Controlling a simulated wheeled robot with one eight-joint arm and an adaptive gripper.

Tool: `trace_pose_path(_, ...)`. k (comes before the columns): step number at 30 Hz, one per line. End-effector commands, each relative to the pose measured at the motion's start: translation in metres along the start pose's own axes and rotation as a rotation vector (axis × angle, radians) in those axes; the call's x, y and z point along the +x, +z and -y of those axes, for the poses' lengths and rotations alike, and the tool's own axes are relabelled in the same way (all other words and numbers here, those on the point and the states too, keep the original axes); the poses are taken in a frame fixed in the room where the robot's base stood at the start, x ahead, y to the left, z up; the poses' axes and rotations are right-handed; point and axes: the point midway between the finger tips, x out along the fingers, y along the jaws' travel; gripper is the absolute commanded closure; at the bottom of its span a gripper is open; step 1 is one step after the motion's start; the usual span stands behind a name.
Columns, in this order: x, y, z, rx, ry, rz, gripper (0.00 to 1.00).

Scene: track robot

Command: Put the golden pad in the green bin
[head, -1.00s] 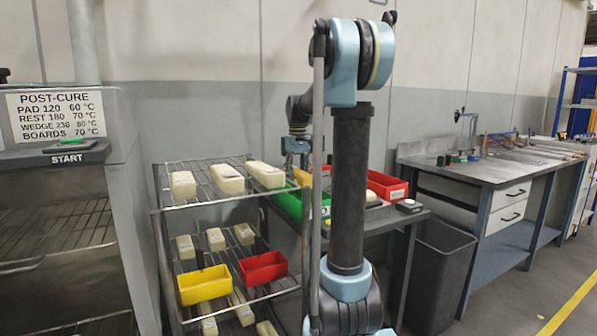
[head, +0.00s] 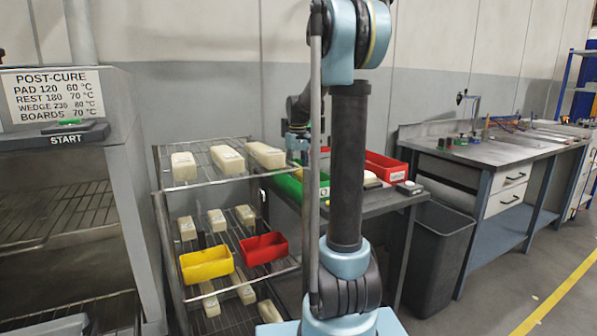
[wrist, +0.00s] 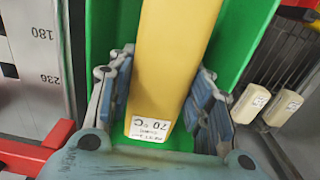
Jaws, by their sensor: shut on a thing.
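The golden pad (wrist: 168,60) is a long yellow block with a white label reading "70 °C", upside down in the wrist view. My gripper (wrist: 162,98) has a blue finger against each long side of it and is shut on it. The green bin (wrist: 101,30) shows on both sides of the pad, so the pad is over or within it; I cannot tell whether it touches the floor of the bin. In the head view the green bin (head: 288,186) is on the bench behind my arm. My gripper (head: 297,146) is above it, partly hidden, and the pad is mostly hidden.
A red bin (head: 385,167) stands right of the green one. A wire rack (head: 210,206) at left holds several cream blocks, a yellow bin (head: 206,264) and a red bin (head: 263,248). A grey waste bin (head: 437,255) stands by the workbench (head: 480,153).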

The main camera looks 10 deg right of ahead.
Motion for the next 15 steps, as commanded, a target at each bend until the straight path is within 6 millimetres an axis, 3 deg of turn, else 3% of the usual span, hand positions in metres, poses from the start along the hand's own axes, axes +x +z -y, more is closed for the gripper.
trace_pose_path(7,0.0003,0.0001,-0.0006,0.001,0.0,0.0,0.78)
trace_pose_path(8,0.0003,0.0001,-0.0006,0.001,0.0,0.0,0.49)
trace_pose_path(10,0.0002,0.0001,-0.0007,0.001,0.0,0.0,0.34)
trace_pose_path(15,0.0002,0.0002,-0.0008,0.001,0.0,0.0,0.31)
